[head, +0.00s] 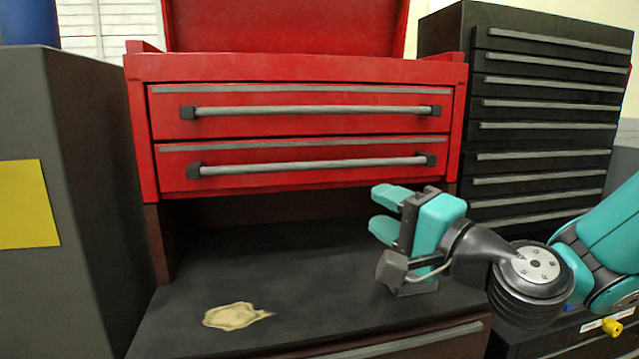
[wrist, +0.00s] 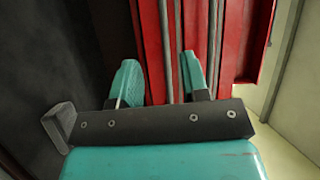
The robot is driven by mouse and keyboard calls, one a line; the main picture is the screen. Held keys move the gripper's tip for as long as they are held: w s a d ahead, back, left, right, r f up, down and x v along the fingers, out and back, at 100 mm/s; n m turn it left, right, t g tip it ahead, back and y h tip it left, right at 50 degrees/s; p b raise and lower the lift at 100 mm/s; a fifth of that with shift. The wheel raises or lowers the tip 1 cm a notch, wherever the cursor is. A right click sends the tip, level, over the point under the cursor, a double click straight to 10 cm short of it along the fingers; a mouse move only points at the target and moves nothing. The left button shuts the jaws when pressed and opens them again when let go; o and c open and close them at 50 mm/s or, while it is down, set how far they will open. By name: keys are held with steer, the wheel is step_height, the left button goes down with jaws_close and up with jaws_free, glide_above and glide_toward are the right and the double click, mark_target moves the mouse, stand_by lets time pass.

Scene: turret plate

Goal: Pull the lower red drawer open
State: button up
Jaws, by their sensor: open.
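The lower red drawer (head: 300,178) is shut, flush in the red chest under the upper drawer (head: 320,124). Its long grey bar handle (head: 310,164) has dark end mounts. My gripper (head: 380,211) is open and empty, its two teal fingers one above the other, pointing left in the head view. It shows below the right part of the handle, over the dark worktop. In the wrist view, a grey bar, seemingly the lower handle (wrist: 166,50), runs between the spread fingertips (wrist: 158,68). I see no contact; the distance to the handle is unclear.
The dark worktop (head: 300,260) below the chest is clear except for a pale patch (head: 236,315). A black cabinet with several drawers (head: 545,110) stands at right. A grey cabinet (head: 85,130) with a yellow sheet (head: 25,205) stands at left.

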steer(key=m+t, duration=0.1)
steer(key=p, duration=1.4)
glide_toward(322, 168)
steer(key=shift+m+h, duration=0.3)
steer(key=shift+h, duration=0.1)
steer(key=x, duration=0.6)
steer(key=r+x, duration=0.1)
steer(key=x, duration=0.2)
steer(key=shift+a, duration=0.25)
steer(key=shift+w+a+f, duration=0.1)
steer(key=shift+w+a, duration=0.3)
steer(key=shift+w, duration=0.1)
jaws_close()
